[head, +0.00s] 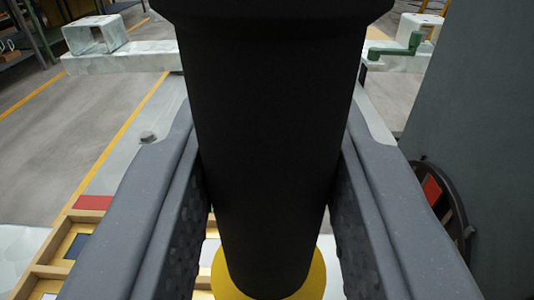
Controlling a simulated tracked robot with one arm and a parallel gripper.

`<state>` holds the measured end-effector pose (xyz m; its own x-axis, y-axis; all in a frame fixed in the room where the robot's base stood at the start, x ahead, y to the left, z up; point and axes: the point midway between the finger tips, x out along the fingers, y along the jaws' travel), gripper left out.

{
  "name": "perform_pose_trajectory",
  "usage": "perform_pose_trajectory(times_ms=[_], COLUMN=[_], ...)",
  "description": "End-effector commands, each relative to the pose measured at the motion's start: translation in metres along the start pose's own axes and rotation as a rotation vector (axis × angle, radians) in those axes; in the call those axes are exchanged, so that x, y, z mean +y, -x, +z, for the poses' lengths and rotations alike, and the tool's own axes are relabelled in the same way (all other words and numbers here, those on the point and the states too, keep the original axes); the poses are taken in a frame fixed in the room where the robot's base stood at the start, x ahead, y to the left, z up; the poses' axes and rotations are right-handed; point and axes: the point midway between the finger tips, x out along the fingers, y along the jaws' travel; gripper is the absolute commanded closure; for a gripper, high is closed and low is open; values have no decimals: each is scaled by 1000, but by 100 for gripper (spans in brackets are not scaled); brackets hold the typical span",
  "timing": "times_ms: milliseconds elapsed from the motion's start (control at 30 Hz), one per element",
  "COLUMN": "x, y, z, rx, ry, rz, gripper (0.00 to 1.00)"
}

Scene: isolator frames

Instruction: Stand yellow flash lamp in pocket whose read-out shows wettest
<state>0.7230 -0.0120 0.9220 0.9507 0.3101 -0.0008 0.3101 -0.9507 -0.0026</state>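A lamp with a thick black barrel (270,130) fills the middle of the head view, and a wider yellow part (312,275) shows at its lower end. I take it to be the yellow flash lamp. My gripper (272,215) has one grey finger on each side of the barrel, with textured pads against it, and appears shut on it. A wooden frame with pockets (50,271) is partly in view at the lower left, below my left finger. A small dark panel (76,246) lies in one pocket; no read-out value is legible.
A red patch (93,202) lies at the frame's far edge. A large grey panel (470,120) and a dark wheel (462,212) stand close on the right.

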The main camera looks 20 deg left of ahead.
Motion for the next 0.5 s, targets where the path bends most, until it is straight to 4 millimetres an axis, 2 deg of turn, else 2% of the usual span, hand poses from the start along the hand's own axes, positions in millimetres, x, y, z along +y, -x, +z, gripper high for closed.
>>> perform_pose_trajectory(times_ms=[67,100,133,167,500], x=[0,0,0,0,0], y=[0,0,0,0,1], z=[0,0,0,0,-1], rx=[4,2,2,2,1], ry=[1,0,0,0,0], rz=[1,1,1,1,0], gripper=[100,61,53,50,50])
